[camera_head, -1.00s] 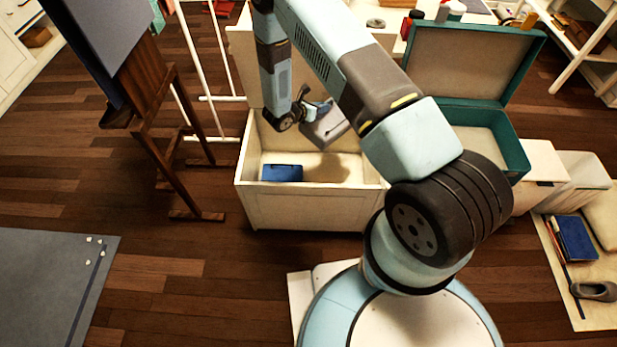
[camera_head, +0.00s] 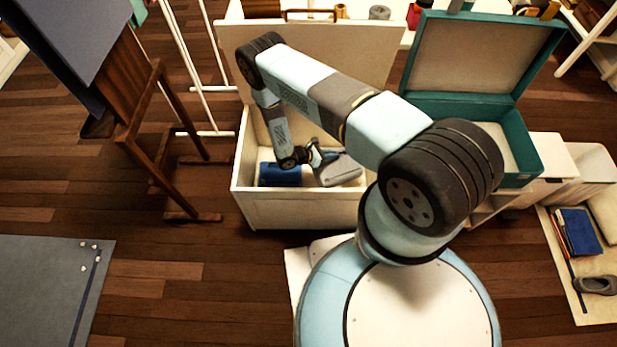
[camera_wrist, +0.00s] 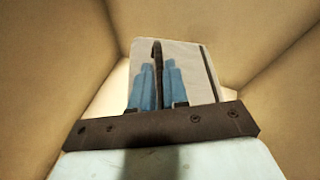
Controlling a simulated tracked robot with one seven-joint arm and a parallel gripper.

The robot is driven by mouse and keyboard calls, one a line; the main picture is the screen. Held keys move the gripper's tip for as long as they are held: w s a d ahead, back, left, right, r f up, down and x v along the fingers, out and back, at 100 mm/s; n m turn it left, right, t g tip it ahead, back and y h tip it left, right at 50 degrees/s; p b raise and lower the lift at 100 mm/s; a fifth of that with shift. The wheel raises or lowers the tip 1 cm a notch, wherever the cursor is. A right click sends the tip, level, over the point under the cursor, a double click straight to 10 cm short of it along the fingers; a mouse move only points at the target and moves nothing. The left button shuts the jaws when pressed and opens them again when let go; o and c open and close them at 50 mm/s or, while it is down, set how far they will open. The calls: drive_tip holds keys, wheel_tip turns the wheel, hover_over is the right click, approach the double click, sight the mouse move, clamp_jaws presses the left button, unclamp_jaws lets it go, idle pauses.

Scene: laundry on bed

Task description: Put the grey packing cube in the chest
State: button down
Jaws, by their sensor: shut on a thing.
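The grey packing cube (camera_head: 338,170) is inside the white chest (camera_head: 300,213), right of a blue item on the chest's floor. My gripper (camera_head: 318,158) is shut on the cube from its left side, low between the chest walls. In the wrist view the cube (camera_wrist: 198,68) shows pale grey with a dark strip, and the blue fingers of my gripper (camera_wrist: 157,85) close on a dark strap or edge of it. The chest's tan inner walls (camera_wrist: 50,70) surround it. I cannot tell whether the cube touches the floor.
The blue item (camera_head: 280,174) lies left of the cube in the chest. The chest's raised lid (camera_head: 330,50) stands behind. A teal open suitcase (camera_head: 521,150) is to the right. A wooden easel (camera_head: 150,130) stands left of the chest.

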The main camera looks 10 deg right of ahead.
drive_tip(key=shift+n, duration=0.4)
drive_tip(key=shift+f+g, duration=0.2)
drive_tip(key=shift+g, duration=0.1)
drive_tip(key=shift+f, duration=4.85)
drive_tip(key=c, duration=1.1)
unclamp_jaws()
drive_tip(key=shift+a, duration=0.15)
drive_tip(key=v, duration=1.2)
drive_tip(key=shift+f, duration=0.15)
